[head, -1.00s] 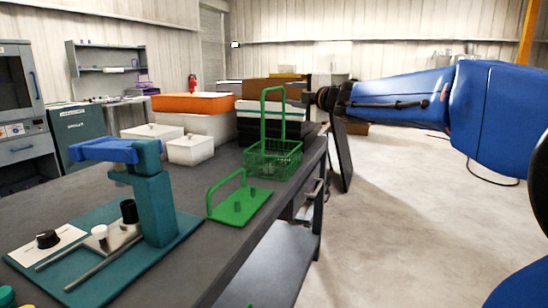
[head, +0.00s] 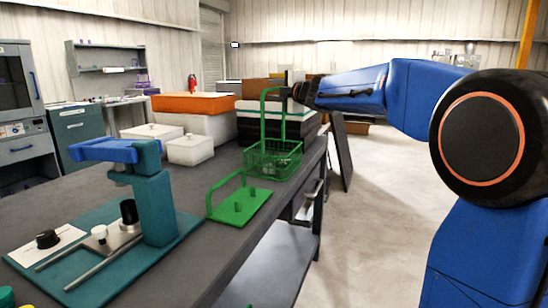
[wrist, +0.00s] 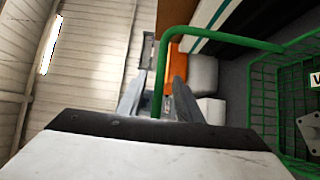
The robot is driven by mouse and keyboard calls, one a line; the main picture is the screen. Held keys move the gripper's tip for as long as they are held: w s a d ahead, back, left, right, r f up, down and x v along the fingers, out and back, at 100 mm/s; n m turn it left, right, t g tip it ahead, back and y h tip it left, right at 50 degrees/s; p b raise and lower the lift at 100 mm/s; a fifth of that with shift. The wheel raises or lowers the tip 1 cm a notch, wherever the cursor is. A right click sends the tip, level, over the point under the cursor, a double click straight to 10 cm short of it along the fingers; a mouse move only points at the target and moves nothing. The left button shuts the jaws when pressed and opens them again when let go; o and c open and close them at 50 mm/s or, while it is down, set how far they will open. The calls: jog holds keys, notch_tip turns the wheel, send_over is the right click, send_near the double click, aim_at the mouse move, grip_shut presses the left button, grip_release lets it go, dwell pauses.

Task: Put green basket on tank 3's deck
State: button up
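The green wire basket (head: 273,162) with a tall loop handle stands upright on the dark bench near its right edge. It holds small grey items and a white tag shows in the wrist view. My gripper (head: 291,90) is at the height of the upper handle. In the wrist view my gripper (wrist: 160,98) has its two fingers apart, with the green handle (wrist: 164,75) appearing between them; I cannot tell whether they touch it. I cannot make out which thing is tank 3 or its deck.
A green stand with pegs and an upright loop (head: 240,206) is in front of the basket. A teal fixture (head: 155,200) is at left. White lidded boxes (head: 190,150), an orange-topped box (head: 192,103) and stacked dark boxes lie behind. The floor at right is clear.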

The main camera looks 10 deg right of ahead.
jog(key=shift+w, duration=0.2)
grip_shut()
jog(key=shift+a+r, duration=0.1)
dwell(1.2)
